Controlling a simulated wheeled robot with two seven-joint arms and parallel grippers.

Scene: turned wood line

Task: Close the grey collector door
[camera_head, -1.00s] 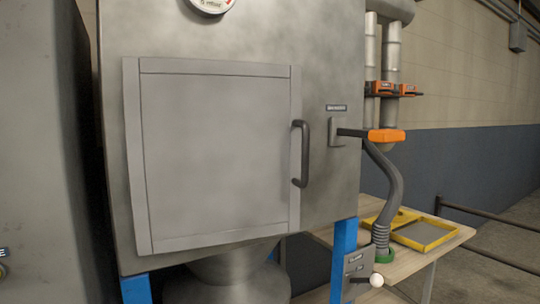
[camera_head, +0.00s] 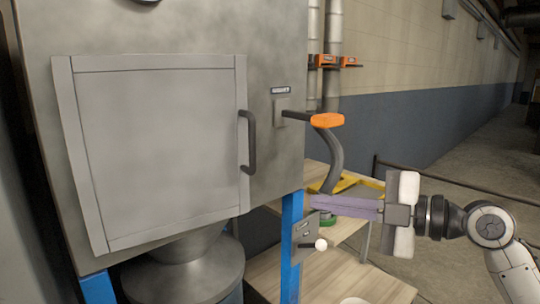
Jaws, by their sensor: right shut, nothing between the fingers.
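The grey collector door (camera_head: 160,150) is a square panel on the front of the grey collector cabinet (camera_head: 190,25). It looks flush with the cabinet front, and I see no clear gap along its edges. Its dark bar handle (camera_head: 251,142) is on the right edge. An orange-gripped lever (camera_head: 327,120) sticks out to the right from a plate on the cabinet, right of the handle. My right gripper (camera_head: 314,202) is shut and empty, pointing left below the lever and right of the door, apart from the handle. My left gripper is out of view.
A blue leg (camera_head: 291,245) carries a small switch box with a white knob (camera_head: 320,244). A grey hose (camera_head: 329,160) hangs behind my right gripper. A wooden table (camera_head: 365,278) with a yellow-edged tray (camera_head: 362,181) stands behind. A dark rail (camera_head: 455,182) runs at right.

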